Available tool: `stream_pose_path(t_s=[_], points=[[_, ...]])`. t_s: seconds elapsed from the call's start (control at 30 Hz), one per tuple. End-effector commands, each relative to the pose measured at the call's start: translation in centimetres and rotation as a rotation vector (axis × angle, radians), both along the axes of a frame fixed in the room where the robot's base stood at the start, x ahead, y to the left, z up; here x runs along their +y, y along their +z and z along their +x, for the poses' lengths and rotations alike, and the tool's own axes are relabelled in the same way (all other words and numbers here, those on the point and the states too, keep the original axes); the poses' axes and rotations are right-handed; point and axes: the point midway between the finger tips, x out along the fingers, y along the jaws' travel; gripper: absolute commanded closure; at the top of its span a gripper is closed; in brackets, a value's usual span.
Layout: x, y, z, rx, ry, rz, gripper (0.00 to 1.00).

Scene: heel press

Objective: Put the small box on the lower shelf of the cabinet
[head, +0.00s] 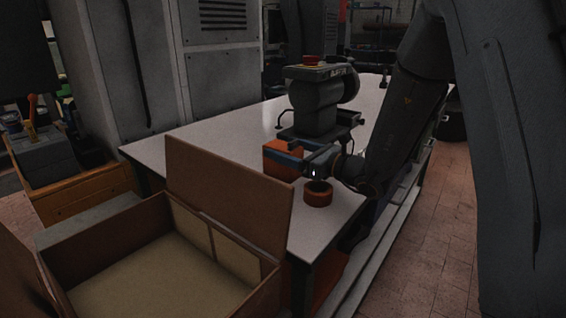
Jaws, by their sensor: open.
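A small orange-brown box (273,168) stands on the white table, left of my gripper. My gripper (295,159) comes in from the right, low over the table. It is open, and one blue-grey finger crosses in front of the box's face. I cannot tell whether it touches the box or whether the other finger is behind it. A tall grey metal cabinet (215,85) stands behind the table at the left. Its front looks closed, and I see no lower shelf in it.
An orange ring-shaped roll (318,197) lies just below my gripper on the white table (215,140). A dark press-like machine (316,105) stands behind it. A large open carton (225,200) fills the lower left. Clear tabletop lies left of the box; tiled floor is at right.

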Motion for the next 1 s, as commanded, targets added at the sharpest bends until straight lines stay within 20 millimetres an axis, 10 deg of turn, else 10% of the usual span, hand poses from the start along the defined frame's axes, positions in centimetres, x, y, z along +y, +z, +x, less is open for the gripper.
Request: stream_pose_path(t_s=[0.6, 1.0], points=[[4.0, 0.1, 2.7, 0.001, 0.001, -0.001, 0.27], [3.9, 0.2, 2.7, 0.000, 0.001, 0.000, 0.75]])
